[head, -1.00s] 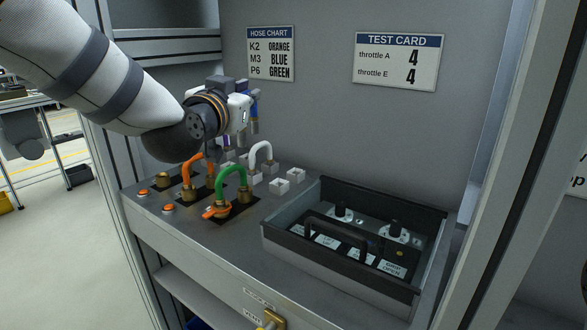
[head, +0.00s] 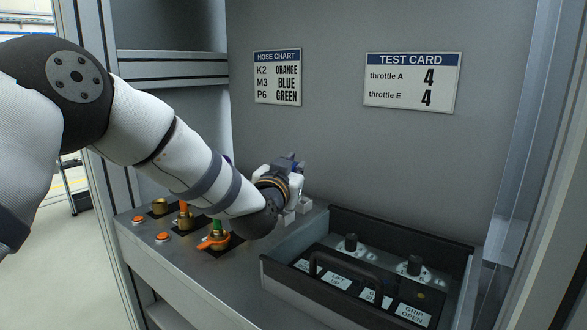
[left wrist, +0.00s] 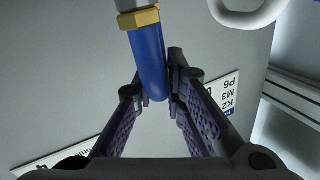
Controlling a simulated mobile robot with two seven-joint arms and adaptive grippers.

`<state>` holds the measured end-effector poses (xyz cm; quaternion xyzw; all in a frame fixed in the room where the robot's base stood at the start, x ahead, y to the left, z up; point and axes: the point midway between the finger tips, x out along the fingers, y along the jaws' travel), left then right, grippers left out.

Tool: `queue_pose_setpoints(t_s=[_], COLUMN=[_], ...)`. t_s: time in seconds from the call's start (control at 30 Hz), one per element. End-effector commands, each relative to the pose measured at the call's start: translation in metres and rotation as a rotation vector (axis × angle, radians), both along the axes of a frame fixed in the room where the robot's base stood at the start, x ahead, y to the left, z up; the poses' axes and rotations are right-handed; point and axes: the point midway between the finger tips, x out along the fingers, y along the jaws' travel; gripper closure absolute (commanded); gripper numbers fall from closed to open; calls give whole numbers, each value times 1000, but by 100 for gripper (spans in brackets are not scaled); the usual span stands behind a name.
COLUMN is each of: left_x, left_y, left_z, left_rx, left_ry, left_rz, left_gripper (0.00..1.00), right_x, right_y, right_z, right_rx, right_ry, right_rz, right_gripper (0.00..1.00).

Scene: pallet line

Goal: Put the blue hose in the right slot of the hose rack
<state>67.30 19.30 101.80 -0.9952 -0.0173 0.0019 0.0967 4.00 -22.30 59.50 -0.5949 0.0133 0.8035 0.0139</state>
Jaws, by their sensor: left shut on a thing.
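The blue hose (left wrist: 150,62) with a brass nut sits between the fingers of my left gripper (left wrist: 156,92) in the left wrist view, and the gripper is shut on it. In the head view my left gripper (head: 294,170) is above the white blocks (head: 304,204) at the back of the bench, which look like part of the hose rack. My forearm and wrist hide most of the rack there. I cannot tell which slot lies under the hose. A white hose (left wrist: 248,16) curves at the top right of the left wrist view. My right gripper is not in view.
A dark-rimmed control box (head: 372,292) with a handle and knobs stands just right of the rack. Brass fittings with an orange valve handle (head: 214,243) and orange buttons (head: 162,238) are at the left. The hose chart (head: 277,77) and test card (head: 412,82) hang behind.

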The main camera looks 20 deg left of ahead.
Motion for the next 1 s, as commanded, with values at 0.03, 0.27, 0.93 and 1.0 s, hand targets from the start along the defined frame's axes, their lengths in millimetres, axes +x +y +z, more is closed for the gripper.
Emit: queue_pose_setpoints(t_s=[0.03, 0.27, 0.93, 1.0], left_x=[0, 0, -74, -91], left_y=[0, 0, -3, -3], left_z=[-1, -6, 8, 7], left_rx=[0, 0, 1, 2], left_ry=[0, 0, -6, -5], left_rz=[0, 0, -1, -1], left_gripper=[100, 75, 68, 68], right_x=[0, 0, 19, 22], right_y=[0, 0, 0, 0], right_z=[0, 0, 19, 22], right_rx=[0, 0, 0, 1], right_ry=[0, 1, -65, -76], right_rz=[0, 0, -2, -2], right_gripper=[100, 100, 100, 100])
